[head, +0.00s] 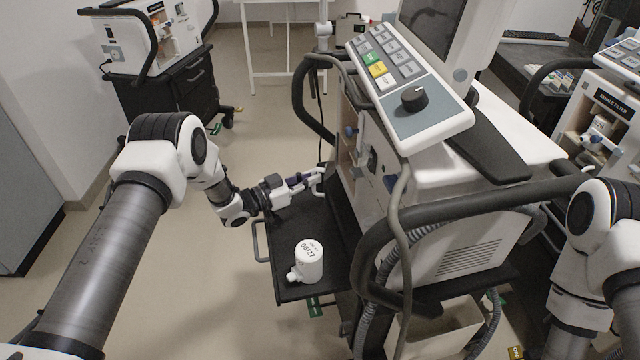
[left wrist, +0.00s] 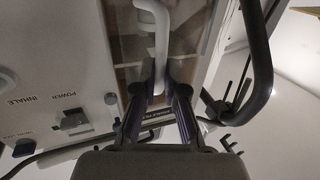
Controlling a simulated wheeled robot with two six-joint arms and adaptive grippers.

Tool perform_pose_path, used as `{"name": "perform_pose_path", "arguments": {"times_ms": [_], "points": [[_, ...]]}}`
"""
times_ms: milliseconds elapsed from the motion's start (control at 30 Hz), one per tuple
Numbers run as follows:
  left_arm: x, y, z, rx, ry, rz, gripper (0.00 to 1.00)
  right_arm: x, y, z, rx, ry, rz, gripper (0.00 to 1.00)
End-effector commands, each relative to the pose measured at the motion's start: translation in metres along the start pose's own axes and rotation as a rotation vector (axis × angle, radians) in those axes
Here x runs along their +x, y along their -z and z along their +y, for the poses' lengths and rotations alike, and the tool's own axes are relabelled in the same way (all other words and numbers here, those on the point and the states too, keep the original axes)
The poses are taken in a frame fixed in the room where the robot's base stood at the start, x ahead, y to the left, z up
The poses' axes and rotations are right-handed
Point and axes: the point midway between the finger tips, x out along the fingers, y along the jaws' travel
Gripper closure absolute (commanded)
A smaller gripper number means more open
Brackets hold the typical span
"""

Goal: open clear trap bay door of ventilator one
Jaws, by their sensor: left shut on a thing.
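Ventilator one (head: 390,200) stands right of centre in the head view, its bay side turned toward my left arm. My left gripper (head: 312,180) reaches in from the left above the black shelf. In the left wrist view its two fingers (left wrist: 158,100) are shut on a white bar handle (left wrist: 160,40). The clear trap bay door (left wrist: 190,35) shows behind the handle, with the brownish bay seen beside and through it. Whether the door stands slightly ajar I cannot tell. My right arm is at the right edge of the head view; its gripper is out of view.
A white labelled canister (head: 308,262) stands on the black shelf (head: 285,225) near my left gripper. A black curved rail (head: 305,100) rises beside the bay, and a hose (head: 398,240) hangs in front of the machine. Floor left of the shelf is clear.

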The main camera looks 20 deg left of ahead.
Motion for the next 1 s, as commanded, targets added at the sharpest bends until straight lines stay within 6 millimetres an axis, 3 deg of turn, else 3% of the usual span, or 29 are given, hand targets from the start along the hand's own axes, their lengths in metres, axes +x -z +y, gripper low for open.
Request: {"name": "perform_pose_path", "arguments": {"times_ms": [200, 633, 700, 733, 1000], "points": [[-0.0049, 0.0001, -0.0098, 0.0, 0.002, 0.001, 1.0, 0.0039, 0.0001, 0.0, 0.0, 0.0, 0.0, 0.6], [-0.0055, 0.001, -0.0117, 0.001, 0.003, 0.001, 1.0, 0.0039, 0.0001, 0.0, 0.0, 0.0, 0.0, 0.6], [-0.0054, 0.001, -0.0116, 0.001, 0.002, 0.001, 0.69, 0.0039, 0.0001, 0.0, 0.0, 0.0, 0.0, 0.6], [-0.0054, 0.001, -0.0115, 0.001, 0.002, 0.001, 0.65, 0.0039, 0.0001, 0.0, 0.0, 0.0, 0.0, 0.6], [-0.0054, 0.0013, -0.0112, 0.0, 0.002, 0.001, 0.65, 0.0039, 0.0, 0.0, 0.0, 0.0, 0.0, 0.6]]}}
